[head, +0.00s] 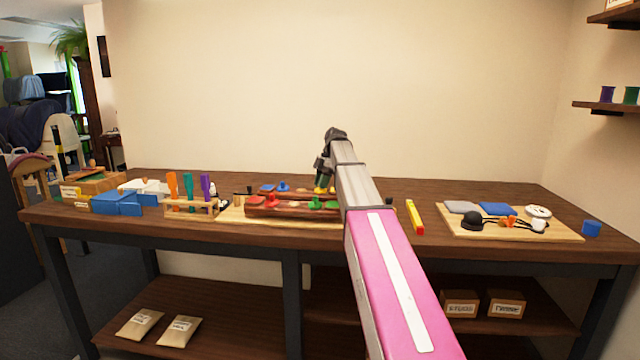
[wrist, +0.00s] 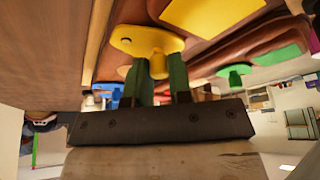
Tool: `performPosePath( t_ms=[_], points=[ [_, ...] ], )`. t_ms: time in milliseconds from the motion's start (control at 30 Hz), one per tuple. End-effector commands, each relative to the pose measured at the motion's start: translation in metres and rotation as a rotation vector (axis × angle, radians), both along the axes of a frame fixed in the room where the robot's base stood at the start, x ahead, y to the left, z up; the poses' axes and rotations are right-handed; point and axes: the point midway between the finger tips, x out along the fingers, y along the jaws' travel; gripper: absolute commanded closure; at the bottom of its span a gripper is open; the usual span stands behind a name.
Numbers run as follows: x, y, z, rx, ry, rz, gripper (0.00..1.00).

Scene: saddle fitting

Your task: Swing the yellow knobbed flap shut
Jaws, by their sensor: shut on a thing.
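The yellow knobbed flap (head: 322,190) shows in part at the back of a brown wooden block (head: 290,208) in the head view, just below my gripper (head: 321,176). In the wrist view the yellow flap (wrist: 135,37) lies close in front of my gripper (wrist: 159,72). Its yellow knob (wrist: 158,66) is between the two green fingers, which are shut on it. A larger yellow panel (wrist: 212,14) lies beside the flap, across a brown strip. My arm hides part of the block in the head view, and I cannot tell the flap's exact angle.
Red (head: 270,201), blue (head: 283,187) and green (head: 316,204) knobbed pieces sit on the same block. A rack with screwdrivers (head: 190,207) stands left. A yellow-and-red bar (head: 415,217) and a laden board (head: 560,232) lie right.

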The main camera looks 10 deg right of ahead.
Motion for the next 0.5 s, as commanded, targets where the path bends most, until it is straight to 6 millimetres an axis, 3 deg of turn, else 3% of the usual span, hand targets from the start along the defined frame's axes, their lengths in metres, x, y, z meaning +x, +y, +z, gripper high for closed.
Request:
performPosePath(
  t_ms=[500],
  points=[
    [0.0000,-0.0022,0.0002,-0.002,-0.001,0.058,1.00]
  ],
)
